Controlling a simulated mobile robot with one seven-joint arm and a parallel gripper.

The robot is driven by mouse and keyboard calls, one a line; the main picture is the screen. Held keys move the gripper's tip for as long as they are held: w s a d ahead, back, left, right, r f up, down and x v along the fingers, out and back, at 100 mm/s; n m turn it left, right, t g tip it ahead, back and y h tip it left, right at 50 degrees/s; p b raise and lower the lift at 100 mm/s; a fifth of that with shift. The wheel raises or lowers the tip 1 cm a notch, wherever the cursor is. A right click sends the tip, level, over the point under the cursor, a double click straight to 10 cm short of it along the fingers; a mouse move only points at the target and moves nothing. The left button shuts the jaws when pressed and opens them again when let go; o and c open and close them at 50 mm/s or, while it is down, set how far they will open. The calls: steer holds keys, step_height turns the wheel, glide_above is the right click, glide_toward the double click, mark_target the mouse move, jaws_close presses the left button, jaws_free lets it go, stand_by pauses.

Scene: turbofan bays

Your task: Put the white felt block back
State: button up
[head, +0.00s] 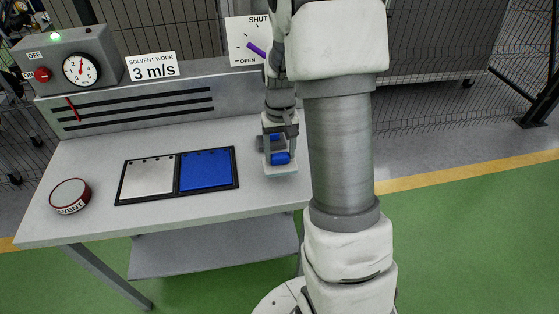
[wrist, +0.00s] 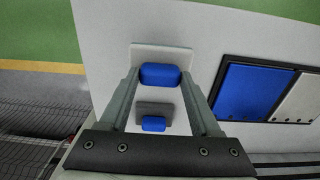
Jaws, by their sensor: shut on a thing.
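The white felt block is a pale flat pad (wrist: 160,54) with a rounded blue grip (wrist: 161,75). In the head view its blue grip (head: 281,158) shows near the bench's right end. My gripper (wrist: 160,78) points down, shut on this blue grip, with one finger on each side; it also shows in the head view (head: 279,154). I cannot tell whether the pad touches the bench. A second block with a darker grey pad (wrist: 153,107) and blue grip (wrist: 153,124) sits just behind it, outside the fingers.
A black-framed holder on the bench has a silver-white panel (head: 148,176) and a blue panel (head: 206,170). A solvent tin (head: 70,195) stands at left. A slotted strip (head: 150,104), gauge box (head: 78,68) and SHUT/OPEN sign (head: 245,40) line the back. The bench front is clear.

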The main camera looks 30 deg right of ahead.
mark_target(280, 163)
steer(key=shift+f, duration=1.95)
steer(key=shift+f+b, duration=0.25)
steer(key=shift+b, duration=0.05)
steer(key=o, duration=1.3)
steer(key=shift+r, duration=0.1)
